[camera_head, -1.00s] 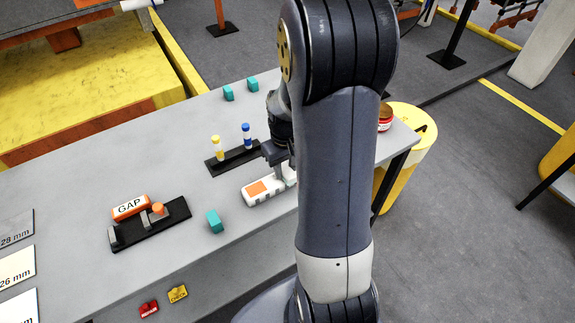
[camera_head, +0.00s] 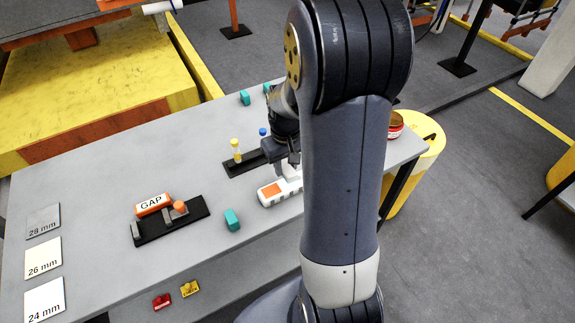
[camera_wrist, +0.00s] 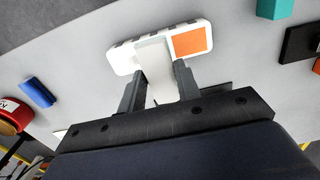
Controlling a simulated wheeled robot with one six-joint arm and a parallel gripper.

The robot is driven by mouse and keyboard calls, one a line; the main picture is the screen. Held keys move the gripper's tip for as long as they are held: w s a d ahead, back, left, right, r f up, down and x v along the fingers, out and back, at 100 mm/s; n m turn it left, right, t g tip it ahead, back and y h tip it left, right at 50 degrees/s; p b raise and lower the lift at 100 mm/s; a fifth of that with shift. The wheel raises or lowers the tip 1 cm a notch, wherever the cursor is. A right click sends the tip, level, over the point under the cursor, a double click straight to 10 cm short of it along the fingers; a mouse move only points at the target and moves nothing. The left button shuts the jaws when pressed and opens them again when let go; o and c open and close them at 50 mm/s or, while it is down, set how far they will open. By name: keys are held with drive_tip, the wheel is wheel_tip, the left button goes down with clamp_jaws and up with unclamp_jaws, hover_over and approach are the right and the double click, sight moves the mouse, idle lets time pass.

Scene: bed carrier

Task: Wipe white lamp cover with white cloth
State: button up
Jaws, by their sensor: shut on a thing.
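The white lamp cover (camera_head: 278,193), a long white housing with an orange patch, lies on the grey table. It also shows in the wrist view (camera_wrist: 122,58), at the top middle. My gripper (camera_head: 284,162) is just above the cover, shut on the white cloth (camera_wrist: 157,72). In the wrist view my gripper (camera_wrist: 160,78) has the cloth between its two dark fingers. The cloth's far end overlaps the cover beside the orange patch; I cannot tell whether it presses on it. My arm hides the cover's right end in the head view.
A black rack with yellow and blue pieces (camera_head: 236,151) stands close behind my gripper. A teal block (camera_head: 232,219) and a black fixture with an orange GAP block (camera_head: 153,204) are to the left. A red jar (camera_head: 396,125) is near the table's right end.

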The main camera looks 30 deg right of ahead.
drive_tip(key=shift+r+p, duration=0.85)
drive_tip(key=shift+r, duration=0.5)
